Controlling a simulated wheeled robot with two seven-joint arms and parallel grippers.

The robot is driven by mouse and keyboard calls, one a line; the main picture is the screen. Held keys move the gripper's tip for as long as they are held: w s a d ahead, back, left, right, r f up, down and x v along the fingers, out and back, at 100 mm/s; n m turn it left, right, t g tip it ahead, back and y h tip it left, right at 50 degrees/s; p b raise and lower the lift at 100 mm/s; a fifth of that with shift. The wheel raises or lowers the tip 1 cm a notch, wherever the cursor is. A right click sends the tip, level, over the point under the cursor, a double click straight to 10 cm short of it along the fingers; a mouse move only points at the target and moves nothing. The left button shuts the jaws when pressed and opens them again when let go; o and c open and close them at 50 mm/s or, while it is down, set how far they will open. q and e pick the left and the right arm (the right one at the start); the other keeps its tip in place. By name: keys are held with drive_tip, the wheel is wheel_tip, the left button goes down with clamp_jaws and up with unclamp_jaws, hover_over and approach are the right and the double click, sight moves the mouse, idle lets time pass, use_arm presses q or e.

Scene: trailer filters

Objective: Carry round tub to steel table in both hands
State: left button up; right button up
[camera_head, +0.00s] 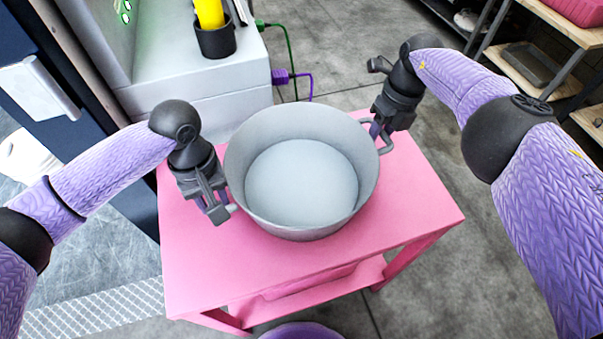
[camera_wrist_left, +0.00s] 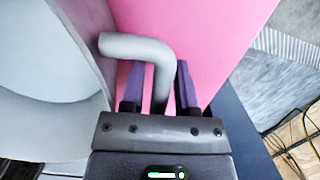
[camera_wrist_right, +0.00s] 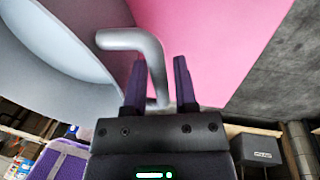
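The round grey tub (camera_head: 300,185) is empty and stands upright on a pink table (camera_head: 420,205). It has a bent handle on each side. My left gripper (camera_head: 222,208) is at the left handle, with its fingers on either side of that handle (camera_wrist_left: 160,75) and small gaps showing. My right gripper (camera_head: 380,138) is at the right handle, with its fingers around that handle (camera_wrist_right: 155,70) and a gap on the right. Both grippers look open. I cannot make out a steel table in these views.
A pale cabinet (camera_head: 200,75) behind the pink table holds a black cup (camera_head: 215,42) with yellow things in it. Green and purple cables (camera_head: 300,76) hang from it. A shelf with a dark tray (camera_head: 530,63) stands at the back right. Grey floor (camera_head: 440,290) is clear at right.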

use_arm(q)
drive_tip(key=c, duration=0.5)
use_arm(e)
clamp_jaws()
use_arm(q)
clamp_jaws()
drive_tip(key=shift+r, duration=0.1)
use_arm(e)
drive_tip(key=shift+r, duration=0.15)
idle(0.4)
